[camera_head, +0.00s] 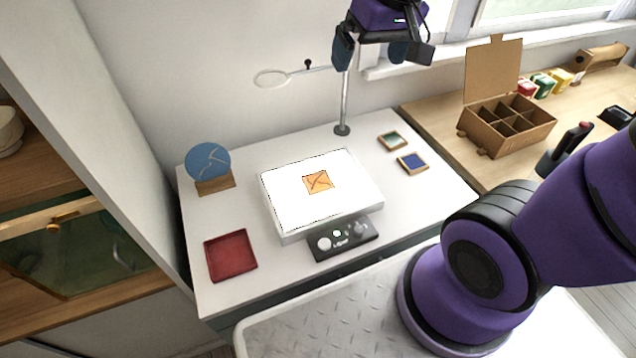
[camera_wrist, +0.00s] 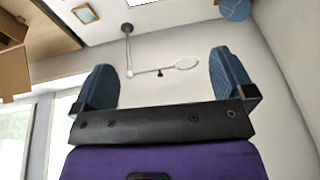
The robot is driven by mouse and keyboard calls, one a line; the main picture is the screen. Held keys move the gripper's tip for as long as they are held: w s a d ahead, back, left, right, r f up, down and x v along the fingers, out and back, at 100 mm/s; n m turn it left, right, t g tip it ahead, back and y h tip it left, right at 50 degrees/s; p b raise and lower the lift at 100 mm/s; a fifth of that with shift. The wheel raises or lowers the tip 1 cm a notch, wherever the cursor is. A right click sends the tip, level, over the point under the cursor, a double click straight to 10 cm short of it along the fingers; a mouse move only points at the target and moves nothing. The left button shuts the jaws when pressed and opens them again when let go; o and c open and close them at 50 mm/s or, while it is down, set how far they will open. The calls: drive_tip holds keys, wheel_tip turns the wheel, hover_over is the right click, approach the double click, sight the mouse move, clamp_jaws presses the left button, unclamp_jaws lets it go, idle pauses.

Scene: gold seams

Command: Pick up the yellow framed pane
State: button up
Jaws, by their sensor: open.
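A small yellow-orange pane (camera_head: 317,182) with dark branching lines lies flat on the bright white light panel (camera_head: 290,220) in the middle of the white table. Whether it has a frame is too small to tell. Two other wood-framed panes lie at the table's right: a green one (camera_head: 392,140) and a blue one (camera_head: 412,162). My gripper (camera_head: 372,52) is at the top of the head view, high above the table's back edge and away from the pane. In the wrist view my gripper (camera_wrist: 163,82) has its two blue fingers wide apart with nothing between them. The yellow pane does not show there.
A stand with a ring arm (camera_head: 342,110) rises at the table's back. A blue disc (camera_head: 209,160) stands upright in a wooden base at left. A red tray (camera_head: 230,256) lies front left; a control box (camera_head: 345,240) sits before the panel. An open divided cardboard box (camera_head: 505,125) stands right.

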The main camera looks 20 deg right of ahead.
drive_tip(key=w+a+f+g, duration=0.25)
drive_tip(key=w+f, duration=0.55)
drive_tip(key=f, duration=0.5)
drive_tip(key=h, duration=0.1)
hover_over(317, 180)
wheel_tip(317, 180, down, 14)
drive_tip(key=shift+g, duration=0.45)
drive_tip(key=shift+f, duration=5.45)
drive_tip(key=shift+c, duration=0.5)
drive_tip(key=c, duration=0.9)
drive_tip(key=shift+r, duration=0.15)
